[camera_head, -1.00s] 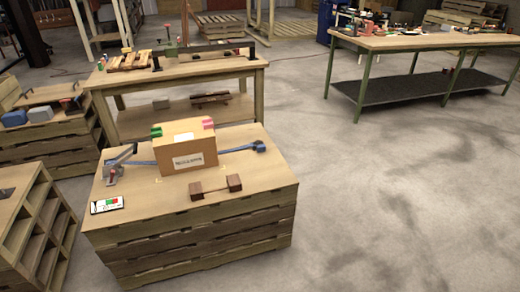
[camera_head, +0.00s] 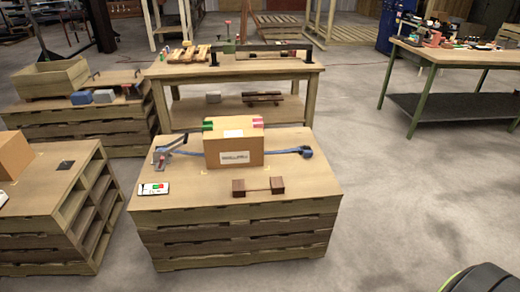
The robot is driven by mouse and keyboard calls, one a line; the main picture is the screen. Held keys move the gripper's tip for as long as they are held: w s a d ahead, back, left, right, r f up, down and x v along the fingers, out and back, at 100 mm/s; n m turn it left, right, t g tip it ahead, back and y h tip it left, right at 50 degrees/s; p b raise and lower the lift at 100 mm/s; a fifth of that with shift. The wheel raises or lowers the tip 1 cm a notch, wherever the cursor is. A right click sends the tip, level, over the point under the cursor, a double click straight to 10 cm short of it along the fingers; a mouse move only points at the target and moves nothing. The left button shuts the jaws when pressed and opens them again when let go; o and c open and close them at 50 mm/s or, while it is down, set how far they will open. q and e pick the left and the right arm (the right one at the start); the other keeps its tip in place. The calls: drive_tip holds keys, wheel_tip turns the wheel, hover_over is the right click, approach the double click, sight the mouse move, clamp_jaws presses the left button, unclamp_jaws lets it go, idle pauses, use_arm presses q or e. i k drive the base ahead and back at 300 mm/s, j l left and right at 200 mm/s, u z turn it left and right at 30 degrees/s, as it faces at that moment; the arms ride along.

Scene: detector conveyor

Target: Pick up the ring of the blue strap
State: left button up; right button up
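The blue strap (camera_head: 278,152) lies on top of the wooden crate bench (camera_head: 210,188). It runs from left to right, and the cardboard box (camera_head: 233,148) hides its middle. At its right end is a blue bunched or ring-like piece (camera_head: 306,152), too small to make out clearly. At its left end a grey metal lever tool (camera_head: 170,148) stands near the strap, with a blue part at its foot. Neither of my grippers shows in this view.
A dark brown block holder (camera_head: 258,187) and a white card (camera_head: 154,189) lie at the bench's front. A table (camera_head: 230,70) stands behind it, and a shelved crate unit (camera_head: 75,205) close on the left. The floor to the right is open.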

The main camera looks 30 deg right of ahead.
sight(308, 154)
drive_tip(key=i+l+u, duration=0.2)
drive_tip(key=l+u, duration=0.2)
drive_tip(key=l, duration=0.6)
drive_tip(key=l+u, duration=0.4)
drive_tip(key=l, duration=0.55)
drive_tip(key=k+l+u, duration=0.1)
drive_tip(key=l+u, duration=0.35)
drive_tip(key=l, duration=0.55)
